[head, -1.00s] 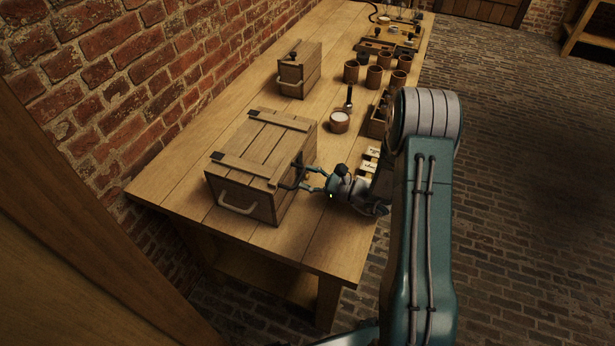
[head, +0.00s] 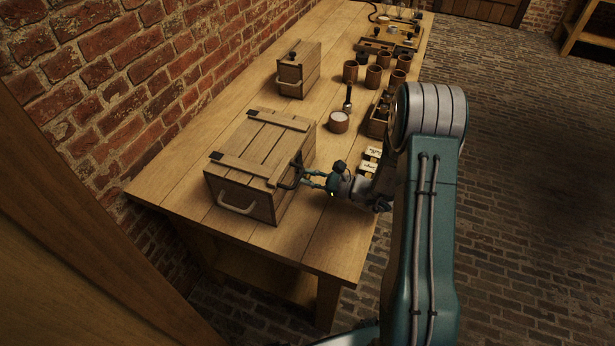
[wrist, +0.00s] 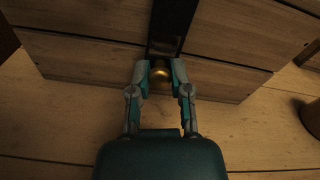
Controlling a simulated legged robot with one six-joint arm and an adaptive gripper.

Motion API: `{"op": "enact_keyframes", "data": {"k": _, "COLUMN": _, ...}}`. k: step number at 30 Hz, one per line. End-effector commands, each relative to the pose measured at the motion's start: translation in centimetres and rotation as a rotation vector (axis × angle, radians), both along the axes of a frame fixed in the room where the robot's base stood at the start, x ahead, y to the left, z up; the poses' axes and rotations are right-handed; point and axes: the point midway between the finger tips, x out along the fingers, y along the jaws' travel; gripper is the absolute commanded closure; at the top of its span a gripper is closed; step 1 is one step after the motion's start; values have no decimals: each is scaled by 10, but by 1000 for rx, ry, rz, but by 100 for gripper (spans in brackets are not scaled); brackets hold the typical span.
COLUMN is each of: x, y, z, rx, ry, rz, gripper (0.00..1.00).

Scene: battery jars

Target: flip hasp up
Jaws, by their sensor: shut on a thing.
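A wooden crate (head: 240,182) with a closed slatted lid stands on the near part of the bench. Its dark hasp (head: 296,168) is on the right side, partly hidden by my fingers in the head view. In the wrist view the hasp (wrist: 172,28) is a dark vertical strip on the crate's planks (wrist: 90,62), with a round brass knob (wrist: 160,73) at its lower end. My gripper (head: 304,179) reaches in from the right. In the wrist view my gripper (wrist: 161,68) has its fingertips closed on either side of the knob.
A smaller wooden box (head: 300,68) stands farther along the bench (head: 325,225). A round jar (head: 338,123), several brown cups (head: 374,78) and an open tray (head: 378,127) stand behind and right of the crate. The brick wall runs along the left.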

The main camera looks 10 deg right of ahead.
Motion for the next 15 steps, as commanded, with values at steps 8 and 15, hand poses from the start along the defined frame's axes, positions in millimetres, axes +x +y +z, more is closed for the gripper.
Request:
{"op": "enact_keyframes", "data": {"k": 8, "x": -8, "y": -12, "z": 10, "rx": -173, "ry": 117, "rz": -1, "gripper": 100}}
{"op": "enact_keyframes", "data": {"k": 15, "x": -16, "y": -23, "z": 21, "rx": -358, "ry": 250, "rz": 0, "gripper": 100}}
